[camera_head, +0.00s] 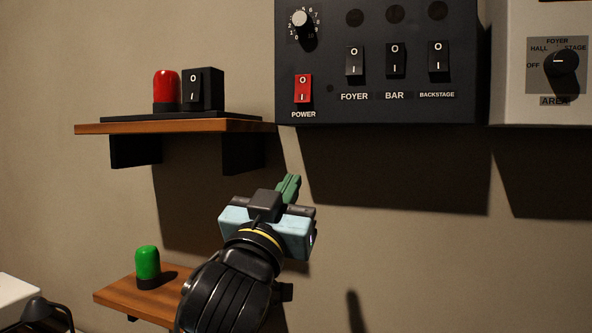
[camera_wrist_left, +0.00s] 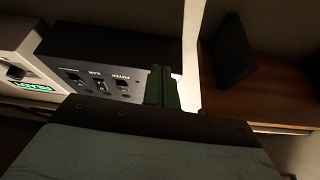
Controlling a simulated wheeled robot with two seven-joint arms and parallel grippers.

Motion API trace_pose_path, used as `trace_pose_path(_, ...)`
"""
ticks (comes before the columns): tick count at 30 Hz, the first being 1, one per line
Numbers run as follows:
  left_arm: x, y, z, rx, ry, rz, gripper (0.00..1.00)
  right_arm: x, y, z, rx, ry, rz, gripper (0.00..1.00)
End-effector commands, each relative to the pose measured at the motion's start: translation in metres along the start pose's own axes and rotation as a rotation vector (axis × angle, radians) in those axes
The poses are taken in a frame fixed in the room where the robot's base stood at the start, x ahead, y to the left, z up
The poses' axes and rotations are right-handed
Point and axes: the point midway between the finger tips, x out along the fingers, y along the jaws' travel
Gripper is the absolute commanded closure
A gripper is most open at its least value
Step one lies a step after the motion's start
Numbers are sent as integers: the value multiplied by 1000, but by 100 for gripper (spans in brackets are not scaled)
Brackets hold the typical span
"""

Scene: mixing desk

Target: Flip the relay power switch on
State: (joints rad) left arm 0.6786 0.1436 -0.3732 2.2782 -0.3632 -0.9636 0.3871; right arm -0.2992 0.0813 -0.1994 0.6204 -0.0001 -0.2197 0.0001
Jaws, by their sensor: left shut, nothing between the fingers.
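A red rocker switch (camera_head: 303,88) labelled POWER sits at the lower left of a dark wall panel (camera_head: 400,112). It has O at the top and I at the bottom; I cannot tell which side is pressed in. My left gripper (camera_head: 291,184) is shut and empty, with its green fingers pointing up below the panel, apart from the switch. In the left wrist view the closed fingers (camera_wrist_left: 161,86) overlap the panel's edge (camera_wrist_left: 130,48), and the red switch cannot be made out there. My right gripper is not in view.
The panel also holds a knob (camera_head: 304,28) and black FOYER (camera_head: 354,64), BAR (camera_head: 396,61) and BACKSTAGE (camera_head: 438,58) switches. A wooden shelf (camera_head: 170,127) at left holds a red lamp (camera_head: 166,90) and black switch (camera_head: 203,90). A green lamp (camera_head: 147,266) stands on a lower shelf.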

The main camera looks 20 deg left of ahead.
Motion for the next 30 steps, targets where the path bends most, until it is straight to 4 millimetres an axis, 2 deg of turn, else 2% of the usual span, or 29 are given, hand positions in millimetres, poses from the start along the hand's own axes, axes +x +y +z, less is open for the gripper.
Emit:
trace_pose_path(1, -11, -2, -33, -17, 72, -5, 100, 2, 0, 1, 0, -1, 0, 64)
trace_pose_path(3, -24, -5, -63, -38, 136, -9, 100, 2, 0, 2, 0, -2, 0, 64)
trace_pose_path(7, -39, -8, -90, -59, 198, -13, 100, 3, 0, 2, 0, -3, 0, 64)
trace_pose_path(20, -38, -8, -96, -62, 207, -14, 100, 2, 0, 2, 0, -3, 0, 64)
trace_pose_path(26, -13, -10, -102, -60, 208, -14, 100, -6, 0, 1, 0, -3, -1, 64)
trace_pose_path(30, 17, -10, -109, -59, 206, -15, 100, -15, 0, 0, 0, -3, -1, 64)
